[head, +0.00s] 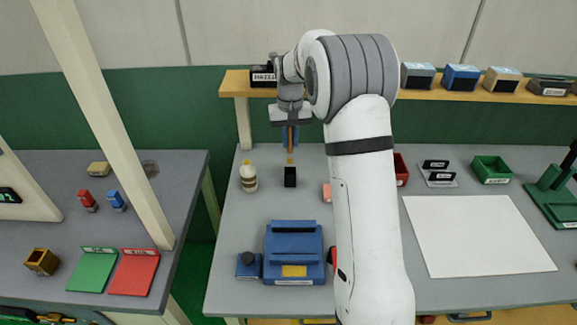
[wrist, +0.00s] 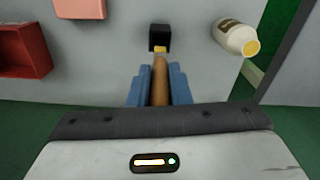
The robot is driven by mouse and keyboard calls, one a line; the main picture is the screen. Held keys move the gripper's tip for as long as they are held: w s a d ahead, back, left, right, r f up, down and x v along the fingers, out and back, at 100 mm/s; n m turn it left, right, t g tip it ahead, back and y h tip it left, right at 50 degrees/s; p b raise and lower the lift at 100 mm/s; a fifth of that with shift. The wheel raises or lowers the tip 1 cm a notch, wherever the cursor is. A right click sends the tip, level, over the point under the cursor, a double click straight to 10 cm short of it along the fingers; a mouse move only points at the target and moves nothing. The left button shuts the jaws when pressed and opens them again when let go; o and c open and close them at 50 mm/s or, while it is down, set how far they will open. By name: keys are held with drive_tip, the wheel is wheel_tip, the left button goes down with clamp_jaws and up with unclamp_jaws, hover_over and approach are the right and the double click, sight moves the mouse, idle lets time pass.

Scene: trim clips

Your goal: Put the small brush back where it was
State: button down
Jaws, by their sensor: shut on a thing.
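The small brush (head: 290,160) has a brown handle and a yellowish lower end; it also shows in the wrist view (wrist: 160,78). My gripper (head: 290,143) is shut on its handle with blue fingers and holds it upright, tip down. A small black block-like holder (head: 290,178) stands on the bench right below the brush; it also shows in the wrist view (wrist: 159,37). The brush's lower end lies at the holder's top edge in the head view. I cannot tell whether it touches or enters the holder.
A cream bottle (head: 249,178) stands just left of the holder. A pink block (head: 327,193) and a red bin (head: 401,170) are to the right, partly behind my arm. A blue machine (head: 294,250) stands in front. A shelf (head: 237,84) with several boxes runs behind.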

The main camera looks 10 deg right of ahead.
sight(290, 153)
wheel_tip(290, 153, down, 8)
drive_tip(key=shift+f+p, duration=0.2)
drive_tip(key=shift+p, duration=0.6)
drive_tip(key=shift+s, duration=0.1)
drive_tip(key=c, duration=1.3)
unclamp_jaws()
drive_tip(key=shift+f, duration=0.1)
drive_tip(key=shift+c, duration=0.2)
